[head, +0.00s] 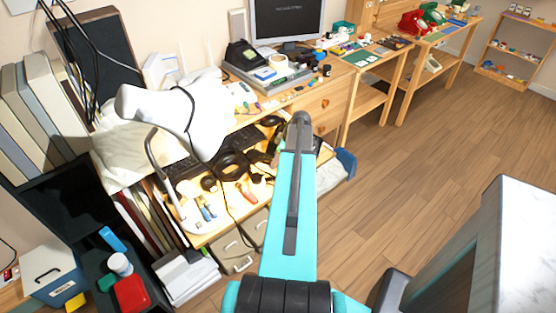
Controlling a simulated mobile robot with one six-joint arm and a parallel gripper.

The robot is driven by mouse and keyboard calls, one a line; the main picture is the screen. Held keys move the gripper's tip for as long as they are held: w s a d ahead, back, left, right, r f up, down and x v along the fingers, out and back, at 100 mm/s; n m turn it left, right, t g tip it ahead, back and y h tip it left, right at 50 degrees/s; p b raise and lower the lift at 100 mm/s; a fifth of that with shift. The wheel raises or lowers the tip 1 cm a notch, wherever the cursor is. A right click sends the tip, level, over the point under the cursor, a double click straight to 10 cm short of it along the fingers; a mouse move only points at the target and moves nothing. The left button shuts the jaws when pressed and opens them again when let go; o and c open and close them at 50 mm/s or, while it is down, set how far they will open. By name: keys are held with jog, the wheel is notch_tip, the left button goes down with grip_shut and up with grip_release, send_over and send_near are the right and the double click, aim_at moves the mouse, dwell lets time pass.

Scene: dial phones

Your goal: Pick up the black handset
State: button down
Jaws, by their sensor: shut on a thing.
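A black dial phone (241,54) stands on the back part of the wooden desk, left of the monitor. It is small in the head view, and I cannot clearly tell whether a handset rests on top of it.
A large white curved object (190,120) with a black cable fills the desk's left. The lower shelf holds a black keyboard (243,137) and several tools. Red (413,21) and green phones stand farther right. The wooden floor (420,165) is open.

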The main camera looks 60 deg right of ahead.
jog(key=shift+r, duration=0.1)
jog(key=shift+r+b, duration=0.95)
jog(key=shift+r, duration=4)
